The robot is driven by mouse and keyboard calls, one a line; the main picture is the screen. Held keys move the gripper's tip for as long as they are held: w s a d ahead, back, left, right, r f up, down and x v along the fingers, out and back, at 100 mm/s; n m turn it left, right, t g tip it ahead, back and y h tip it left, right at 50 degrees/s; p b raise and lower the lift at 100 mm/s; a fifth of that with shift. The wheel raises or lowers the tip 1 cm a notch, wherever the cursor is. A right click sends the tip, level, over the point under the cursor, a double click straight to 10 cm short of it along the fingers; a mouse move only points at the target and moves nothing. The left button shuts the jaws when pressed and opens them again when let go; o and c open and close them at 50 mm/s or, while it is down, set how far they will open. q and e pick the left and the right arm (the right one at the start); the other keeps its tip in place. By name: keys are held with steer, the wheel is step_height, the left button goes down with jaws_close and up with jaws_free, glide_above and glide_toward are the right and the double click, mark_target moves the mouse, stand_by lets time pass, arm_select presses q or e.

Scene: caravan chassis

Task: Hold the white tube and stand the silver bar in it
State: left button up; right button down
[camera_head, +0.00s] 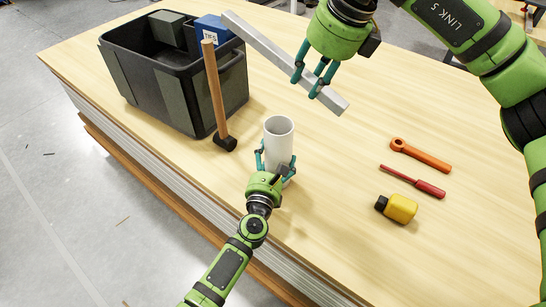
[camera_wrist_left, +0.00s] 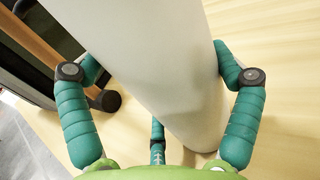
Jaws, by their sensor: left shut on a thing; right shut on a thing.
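The white tube (camera_head: 278,138) stands upright on the wooden table, its open end up. My left gripper (camera_head: 275,167) is shut around the lower part of the tube. In the left wrist view the tube (camera_wrist_left: 160,60) fills the middle, with the teal fingers of my left gripper (camera_wrist_left: 160,95) on both sides. The silver bar (camera_head: 262,45) is held in the air by my right gripper (camera_head: 312,80), which is shut on it nearer its lower right end. The bar is tilted, running from upper left to lower right, above and apart from the tube.
A black crate (camera_head: 150,85) at the back left holds a blue box (camera_head: 213,30) and a grey box. A hammer (camera_head: 213,95) stands by the crate, handle up. An orange wrench (camera_head: 420,155), red screwdriver (camera_head: 412,181) and yellow bottle (camera_head: 400,208) lie at right.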

mark_target(329, 95)
stand_by(0.4)
step_height(329, 95, down, 13)
stand_by(1.4)
steer(key=c, duration=0.8)
jaws_free()
steer(key=v, duration=1.2)
steer(key=shift+o, duration=0.2)
steer(key=shift+a, duration=0.1)
